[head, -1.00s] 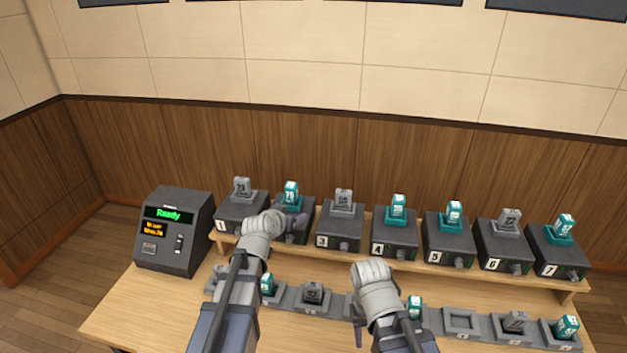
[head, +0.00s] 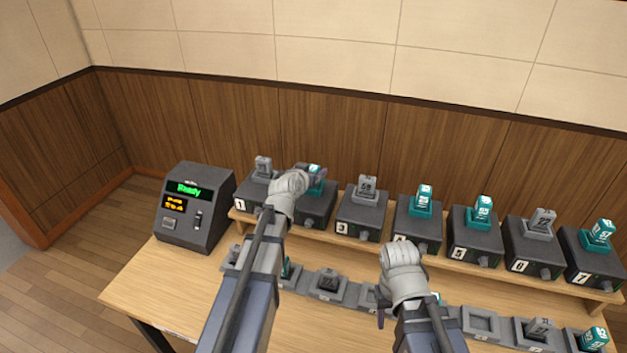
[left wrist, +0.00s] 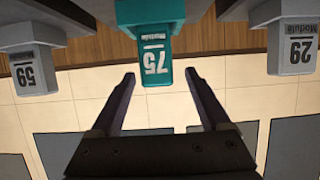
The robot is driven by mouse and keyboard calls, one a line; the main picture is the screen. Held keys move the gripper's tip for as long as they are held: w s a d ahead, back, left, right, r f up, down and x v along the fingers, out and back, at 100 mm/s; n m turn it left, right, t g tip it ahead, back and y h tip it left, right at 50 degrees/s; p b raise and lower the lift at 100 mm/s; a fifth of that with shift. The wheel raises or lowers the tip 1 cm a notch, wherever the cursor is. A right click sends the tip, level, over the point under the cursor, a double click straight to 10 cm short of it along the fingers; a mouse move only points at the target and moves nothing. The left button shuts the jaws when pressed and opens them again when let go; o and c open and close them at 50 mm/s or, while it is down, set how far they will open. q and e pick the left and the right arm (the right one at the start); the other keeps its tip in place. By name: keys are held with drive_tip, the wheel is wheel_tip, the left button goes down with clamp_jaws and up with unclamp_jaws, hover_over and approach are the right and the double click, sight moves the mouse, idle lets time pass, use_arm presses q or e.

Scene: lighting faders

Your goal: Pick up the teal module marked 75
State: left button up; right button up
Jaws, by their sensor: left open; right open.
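The teal module marked 75 (left wrist: 153,60) shows upside down in the left wrist view, in a teal holder. Its near end lies between the tips of my left gripper (left wrist: 160,76), which is open, with a gap on each side. In the head view the teal module (head: 315,170) stands on the second black box, partly hidden by my left gripper (head: 311,184). My right gripper (head: 381,312) is open, low over the front row of trays, and its fingers are largely hidden by its own hand.
Grey modules marked 59 (left wrist: 37,78) and 29 (left wrist: 293,55) stand on either side. Numbered black boxes with modules line the raised shelf. A console reading Ready (head: 194,210) stands at the left. The front tray row includes an empty tray (head: 481,323).

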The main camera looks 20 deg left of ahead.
use_arm(q)
drive_tip(key=b+x, duration=0.1)
drive_tip(key=x, duration=0.3)
drive_tip(key=shift+w+d+f, duration=0.1)
drive_tip(key=shift+w+d, duration=0.05)
drive_tip(key=shift+w, duration=0.25)
drive_tip(key=shift+s, duration=0.1)
drive_tip(key=shift+c, duration=0.3)
clamp_jaws()
